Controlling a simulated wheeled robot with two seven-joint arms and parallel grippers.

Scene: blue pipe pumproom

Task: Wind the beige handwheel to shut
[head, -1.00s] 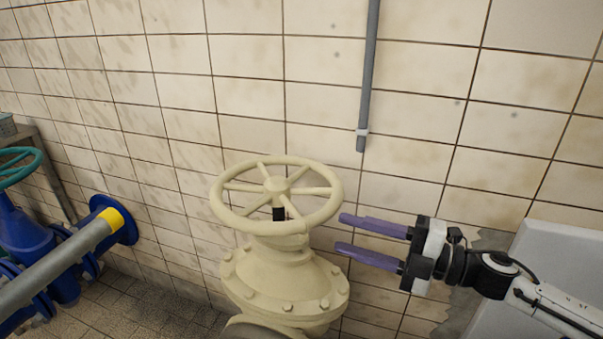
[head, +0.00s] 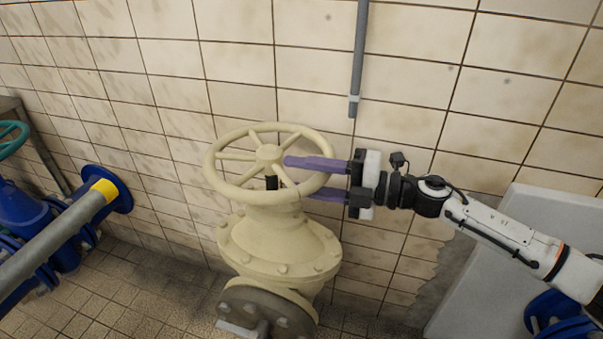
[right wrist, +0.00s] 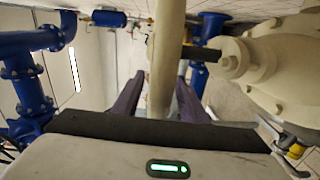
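The beige handwheel (head: 268,153) sits on top of a beige valve body (head: 280,248) in the middle of the head view. My right gripper (head: 293,176) reaches in from the right with its purple fingers on either side of the wheel's right rim, one above it and one below. The fingers are spread apart. In the right wrist view the rim (right wrist: 165,62) passes between the two fingers; I cannot tell whether either touches it. The lower fingertip is partly hidden by the rim. My left gripper is not in view.
A tiled wall stands behind the wheel, with a grey vertical pipe (head: 358,60) on it. Blue pipework and a grey pipe with a yellow band (head: 103,190) lie to the left. A teal handwheel (head: 10,138) shows at the left edge. A grey slab (head: 495,260) stands at right.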

